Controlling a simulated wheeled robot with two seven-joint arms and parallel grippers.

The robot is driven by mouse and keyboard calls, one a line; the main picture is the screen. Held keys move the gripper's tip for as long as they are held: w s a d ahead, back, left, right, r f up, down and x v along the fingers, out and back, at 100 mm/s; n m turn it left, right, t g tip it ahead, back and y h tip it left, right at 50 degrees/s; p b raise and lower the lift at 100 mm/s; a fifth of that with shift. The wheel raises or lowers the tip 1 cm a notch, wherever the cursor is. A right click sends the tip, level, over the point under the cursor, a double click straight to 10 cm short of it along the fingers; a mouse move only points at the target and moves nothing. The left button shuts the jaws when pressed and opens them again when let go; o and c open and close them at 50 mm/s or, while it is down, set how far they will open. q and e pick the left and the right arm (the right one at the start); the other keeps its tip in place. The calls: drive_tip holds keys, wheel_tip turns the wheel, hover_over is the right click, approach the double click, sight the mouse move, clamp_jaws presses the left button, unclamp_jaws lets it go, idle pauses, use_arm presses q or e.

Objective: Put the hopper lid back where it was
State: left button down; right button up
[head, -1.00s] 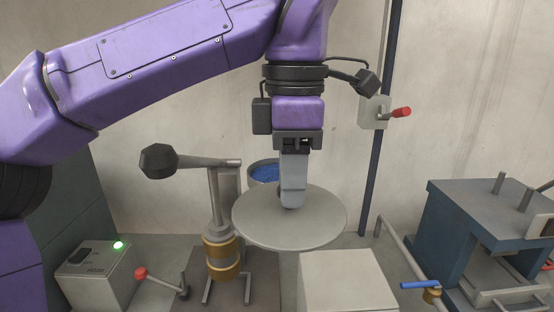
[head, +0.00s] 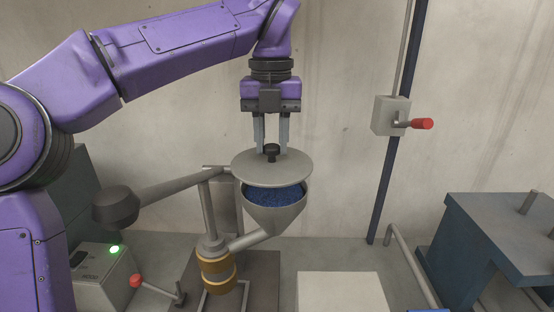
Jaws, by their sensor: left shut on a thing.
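The hopper lid (head: 272,172) is a grey round disc with a dark knob (head: 272,151) on top. My left gripper (head: 271,148) points down from above and is shut on the knob, one finger on each side. The lid is held roughly level just above the hopper (head: 276,214), a grey cone with blue material (head: 278,197) inside. The near part of the opening shows below the lid, and the lid hides its far part. Whether the far rim touches the lid cannot be seen. My right gripper is not in view.
A grey arm with a dark weight (head: 116,204) extends left of the hopper. A box with a green light (head: 105,270) and a red-knobbed lever (head: 136,281) stand lower left. A pale block (head: 340,289) is in front. A wall switch (head: 392,116) and blue machine (head: 500,235) are right.

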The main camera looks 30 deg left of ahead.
sight(274, 165)
use_arm(q)
drive_tip(key=w+f, duration=0.1)
drive_tip(key=w+a+f, duration=0.1)
drive_tip(key=f, duration=0.1)
drive_tip(key=shift+w+a+f+p, duration=0.1)
drive_tip(key=shift+w+f+p, duration=0.05)
drive_tip(key=shift+w+p, duration=0.15)
drive_tip(key=f, duration=0.2)
drive_tip(key=shift+s+d+f, duration=0.1)
drive_tip(key=shift+d+f, duration=0.1)
drive_tip(key=shift+f, duration=0.4)
drive_tip(key=shift+a, duration=0.2)
drive_tip(key=shift+f, duration=0.15)
drive_tip(key=c, duration=1.2)
unclamp_jaws()
drive_tip(key=shift+d+b, duration=0.1)
drive_tip(key=shift+b, duration=0.2)
drive_tip(key=o, duration=0.4)
drive_tip(key=shift+d, duration=0.1)
